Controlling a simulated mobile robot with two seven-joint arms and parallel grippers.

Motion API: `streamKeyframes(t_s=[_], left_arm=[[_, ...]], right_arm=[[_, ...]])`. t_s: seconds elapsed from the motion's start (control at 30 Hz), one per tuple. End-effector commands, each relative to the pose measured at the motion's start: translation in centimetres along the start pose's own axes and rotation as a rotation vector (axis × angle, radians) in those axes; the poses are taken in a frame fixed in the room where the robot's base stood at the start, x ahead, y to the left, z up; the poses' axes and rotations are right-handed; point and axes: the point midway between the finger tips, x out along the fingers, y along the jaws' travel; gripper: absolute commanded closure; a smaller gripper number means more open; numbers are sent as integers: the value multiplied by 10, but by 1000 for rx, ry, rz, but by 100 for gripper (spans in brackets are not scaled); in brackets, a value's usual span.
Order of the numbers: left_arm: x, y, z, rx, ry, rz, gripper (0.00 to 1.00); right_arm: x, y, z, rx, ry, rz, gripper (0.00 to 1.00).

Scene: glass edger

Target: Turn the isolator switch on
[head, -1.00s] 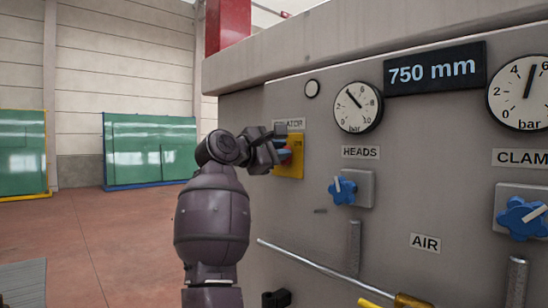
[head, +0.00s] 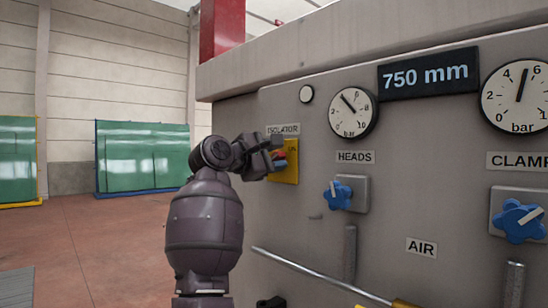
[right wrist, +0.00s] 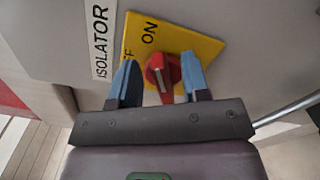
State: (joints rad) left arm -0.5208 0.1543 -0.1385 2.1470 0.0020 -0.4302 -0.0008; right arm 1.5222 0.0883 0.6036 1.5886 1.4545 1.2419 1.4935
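The isolator switch is a red knob (right wrist: 162,74) on a yellow plate (head: 285,174), under the ISOLATOR label (head: 283,129). The plate also shows in the right wrist view (right wrist: 205,48), with ON readable and OFF partly covered by a finger. My right gripper (head: 277,153) is at the plate. In the right wrist view its two blue fingers (right wrist: 160,84) stand on either side of the knob, with gaps visible between them and it. The gripper is open. The knob's exact pointer direction is hard to tell. My left gripper is not in view.
The grey panel also carries blue HEADS (head: 338,195) and CLAMP (head: 519,220) knobs, dial gauges (head: 353,112) and a 750 mm display (head: 430,74). A metal rod (head: 315,273) runs low across it. Open floor (head: 90,245) lies left, before green glass racks (head: 143,155).

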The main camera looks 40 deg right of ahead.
Motion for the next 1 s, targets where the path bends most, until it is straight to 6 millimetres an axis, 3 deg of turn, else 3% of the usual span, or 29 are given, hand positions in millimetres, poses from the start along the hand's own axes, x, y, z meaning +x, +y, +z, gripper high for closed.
streamKeyframes(t_s=[0.27,0.7,1.0], left_arm=[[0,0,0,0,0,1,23],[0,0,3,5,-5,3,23],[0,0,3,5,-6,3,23]], right_arm=[[-7,0,0,-1,1,2,57],[-80,0,-1,0,3,1,57],[-107,0,0,-1,1,0,57]])
